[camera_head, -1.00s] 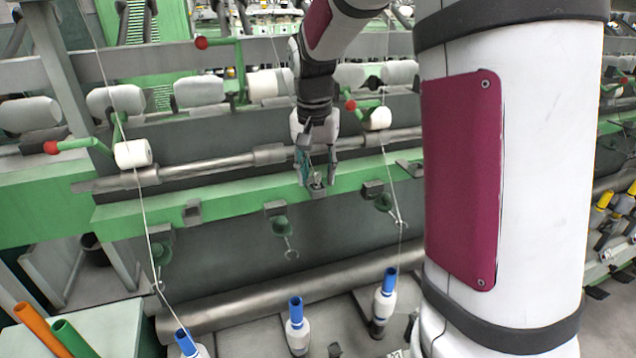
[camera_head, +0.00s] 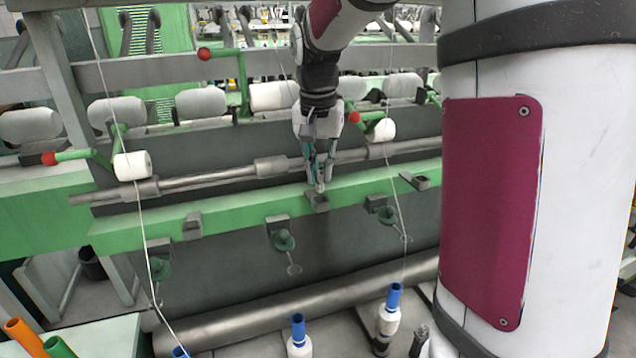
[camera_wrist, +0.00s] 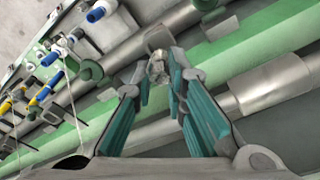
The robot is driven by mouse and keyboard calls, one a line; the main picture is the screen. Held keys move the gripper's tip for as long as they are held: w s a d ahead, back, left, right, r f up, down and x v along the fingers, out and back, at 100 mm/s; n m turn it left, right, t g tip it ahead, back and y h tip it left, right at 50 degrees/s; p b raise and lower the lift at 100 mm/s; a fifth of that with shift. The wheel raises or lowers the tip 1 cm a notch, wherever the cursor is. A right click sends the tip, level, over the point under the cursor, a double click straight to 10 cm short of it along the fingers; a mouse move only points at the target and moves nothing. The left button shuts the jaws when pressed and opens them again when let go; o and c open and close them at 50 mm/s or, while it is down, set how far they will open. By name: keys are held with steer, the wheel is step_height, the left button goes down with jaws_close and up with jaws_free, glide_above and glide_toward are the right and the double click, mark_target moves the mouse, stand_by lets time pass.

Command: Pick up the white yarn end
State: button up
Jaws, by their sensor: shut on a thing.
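My gripper (camera_head: 320,187) hangs over the green rail (camera_head: 240,211), with its fingers drawn close together just above a small grey block (camera_head: 317,203). In the wrist view, my gripper (camera_wrist: 159,80) has its teal-padded fingertips on either side of a small pale thing, the white yarn end (camera_wrist: 157,68). The yarn end sits right at the grey block (camera_wrist: 154,38). I cannot make out a thread running from it, and in the head view the fingers hide it.
White yarn strands run down at the left (camera_head: 143,225) and right (camera_head: 396,205) of my gripper. Blue-topped bobbins (camera_head: 388,318) stand below. White rolls (camera_head: 132,165), red-knobbed green levers (camera_head: 75,157) and a grey shaft (camera_head: 215,178) lie around the rail.

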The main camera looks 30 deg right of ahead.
steer(key=s+d+r+b, duration=0.1)
steer(key=s+d, duration=0.7)
steer(key=s, duration=0.5)
steer(key=shift+s+d+r+b, duration=0.25)
steer(key=shift+d+b, duration=0.05)
steer(key=w+a+r+t+p, duration=0.2)
steer(key=w+a+r+p, duration=0.25)
steer(key=a, duration=0.45)
steer(key=w+a+r+t+p, duration=0.1)
steer(key=w+a+r+p, duration=0.2)
steer(key=w+a, duration=0.45)
steer(key=w+f+b, duration=0.3)
steer(key=w+b, duration=0.1)
steer(key=b, duration=0.1)
steer(key=shift+w+f+h, duration=0.3)
steer(key=shift+w, duration=0.1)
steer(key=s+a+r+p, duration=0.1)
steer(key=s+r+p, duration=0.3)
steer(key=s+p, duration=0.2)
steer(key=shift+s+a+r, duration=0.2)
steer(key=shift+s+a, duration=0.1)
steer(key=shift+s, duration=0.3)
